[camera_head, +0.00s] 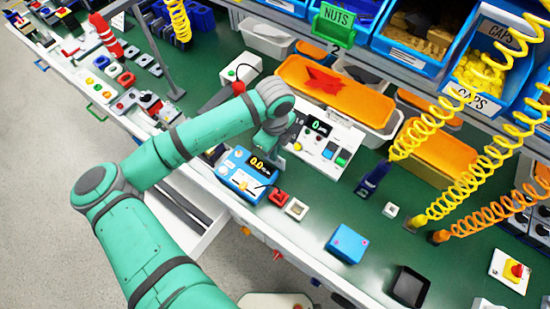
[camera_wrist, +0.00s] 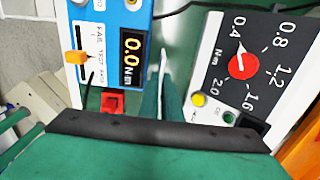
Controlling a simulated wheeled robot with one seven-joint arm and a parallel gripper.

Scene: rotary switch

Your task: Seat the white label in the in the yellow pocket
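My gripper points down between the blue meter box and the white panel with the red dial; in the head view my arm hides its fingers. In the wrist view the two teal fingers of my gripper (camera_wrist: 162,88) are close together. A thin white piece, seen edge-on, stands between their tips; it looks like the white label (camera_wrist: 163,60). Its face cannot be seen. I cannot make out a yellow pocket in either view.
The blue meter box (camera_head: 245,174) reads 0.0 Nm, with an orange slider (camera_wrist: 76,57). The white panel (camera_head: 325,152) carries a red dial (camera_wrist: 243,66) and buttons. An orange tray (camera_head: 345,97) stands behind. Yellow coiled hoses (camera_head: 440,115) hang at the right.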

